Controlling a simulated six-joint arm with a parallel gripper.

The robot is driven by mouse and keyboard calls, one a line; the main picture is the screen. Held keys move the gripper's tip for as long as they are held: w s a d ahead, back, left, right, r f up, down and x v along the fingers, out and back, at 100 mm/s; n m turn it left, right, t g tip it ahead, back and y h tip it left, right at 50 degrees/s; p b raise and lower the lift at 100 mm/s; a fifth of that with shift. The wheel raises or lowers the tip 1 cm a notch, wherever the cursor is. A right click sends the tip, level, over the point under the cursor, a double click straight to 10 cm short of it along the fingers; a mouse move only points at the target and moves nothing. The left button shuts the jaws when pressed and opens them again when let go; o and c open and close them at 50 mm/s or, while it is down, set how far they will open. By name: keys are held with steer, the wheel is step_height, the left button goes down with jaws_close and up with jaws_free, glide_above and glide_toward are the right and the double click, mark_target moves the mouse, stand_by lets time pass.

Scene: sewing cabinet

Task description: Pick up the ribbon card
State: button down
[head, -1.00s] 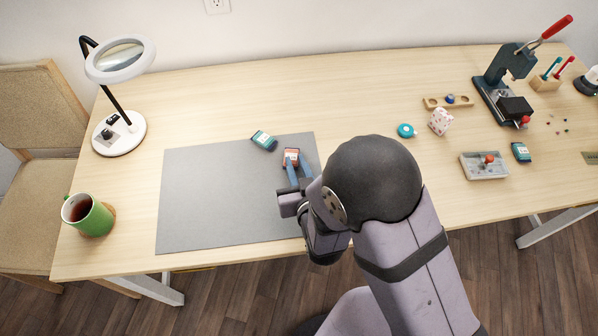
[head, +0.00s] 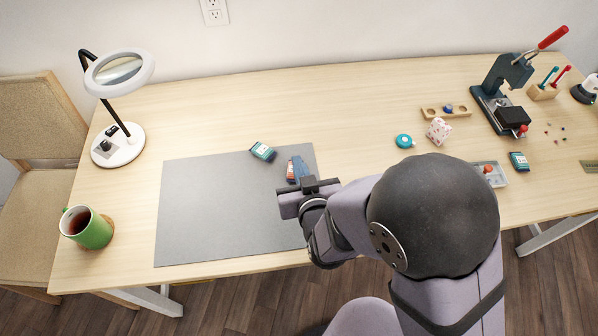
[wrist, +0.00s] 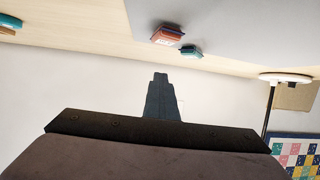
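A small red card or packet with a white label (head: 291,172) lies on the grey mat (head: 200,215), near the mat's right side; it also shows in the wrist view (wrist: 167,36). A teal card with a white label (head: 262,151) lies at the mat's back edge, and shows in the wrist view (wrist: 191,51). Another teal card (head: 519,161) lies far right on the table. I cannot tell which is the ribbon card. My gripper (head: 299,165) is just right of the red one.
A ring-lamp magnifier (head: 118,145) and a green mug (head: 90,230) stand at left. A teal tape measure (head: 404,141), a patterned cube (head: 438,131), a wooden holder (head: 446,111), a grey tray (head: 490,173) and a press (head: 505,100) are at right. The mat's left part is clear.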

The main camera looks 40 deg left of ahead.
steer(key=shift+r, duration=1.6)
steer(key=c, duration=0.5)
jaws_free()
steer(key=shift+s, duration=0.1)
steer(key=r, duration=0.2)
steer(key=s+d+r, duration=0.1)
steer(key=r, duration=0.2)
steer(key=d+r+p, duration=0.1)
steer(key=r, duration=0.2)
steer(key=shift+s+r, duration=0.1)
steer(key=shift+s, duration=0.25)
steer(key=c, duration=0.7)
